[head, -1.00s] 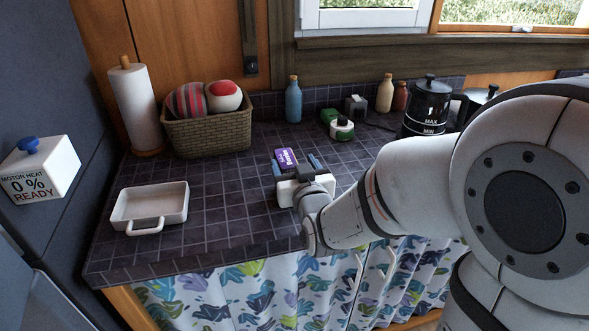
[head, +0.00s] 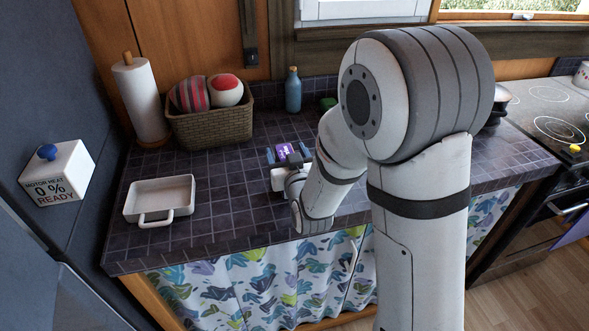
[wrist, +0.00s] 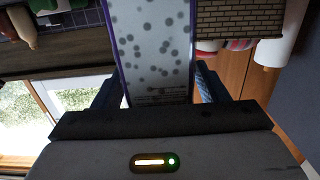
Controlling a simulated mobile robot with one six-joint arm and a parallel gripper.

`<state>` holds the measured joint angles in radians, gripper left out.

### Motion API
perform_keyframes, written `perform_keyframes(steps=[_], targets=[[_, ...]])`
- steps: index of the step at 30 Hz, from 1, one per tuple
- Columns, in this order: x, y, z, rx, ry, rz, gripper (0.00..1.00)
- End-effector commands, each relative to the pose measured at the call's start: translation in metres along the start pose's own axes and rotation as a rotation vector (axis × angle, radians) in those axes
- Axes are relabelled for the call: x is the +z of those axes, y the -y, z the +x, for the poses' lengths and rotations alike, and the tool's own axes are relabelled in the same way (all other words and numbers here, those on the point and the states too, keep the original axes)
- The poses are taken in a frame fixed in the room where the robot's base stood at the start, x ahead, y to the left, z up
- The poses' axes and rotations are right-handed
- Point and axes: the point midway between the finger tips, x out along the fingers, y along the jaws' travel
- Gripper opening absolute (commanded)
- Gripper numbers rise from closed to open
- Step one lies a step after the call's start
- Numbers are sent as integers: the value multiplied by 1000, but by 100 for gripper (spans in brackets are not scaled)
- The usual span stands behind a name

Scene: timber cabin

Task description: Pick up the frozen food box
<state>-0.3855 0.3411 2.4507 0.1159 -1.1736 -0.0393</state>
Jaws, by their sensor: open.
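The frozen food box is a small purple packet (head: 285,151) on the dark tiled counter in the head view. In the wrist view its white, grey-spotted face with purple edges (wrist: 153,45) fills the top middle. My gripper (head: 289,154) is open, with a blue-grey finger on each side of the box. In the wrist view the fingers (wrist: 157,88) also lie on either side of it, with a gap on the right; contact on the left is unclear. The box's lower part is hidden by my gripper in the head view.
A white baking dish (head: 160,201) sits at the counter's front left. A wicker basket (head: 212,128) with two balls and a paper towel roll (head: 140,100) stand behind. A blue bottle (head: 293,92) stands at the back. A stove (head: 545,105) is at the right. Counter left of my gripper is clear.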

Motion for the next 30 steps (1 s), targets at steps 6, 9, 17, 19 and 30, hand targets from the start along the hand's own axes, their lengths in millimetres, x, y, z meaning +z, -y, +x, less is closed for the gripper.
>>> perform_keyframes(steps=[6, 9, 17, 19, 30], targets=[[0, 0, 0, -1, 0, 0, 51], [0, 0, 0, -1, 0, 0, 43], [0, 1, 0, -1, 1, 0, 22], [0, 1, 0, -1, 1, 0, 16], [-1, 1, 0, -2, -1, 0, 0]])
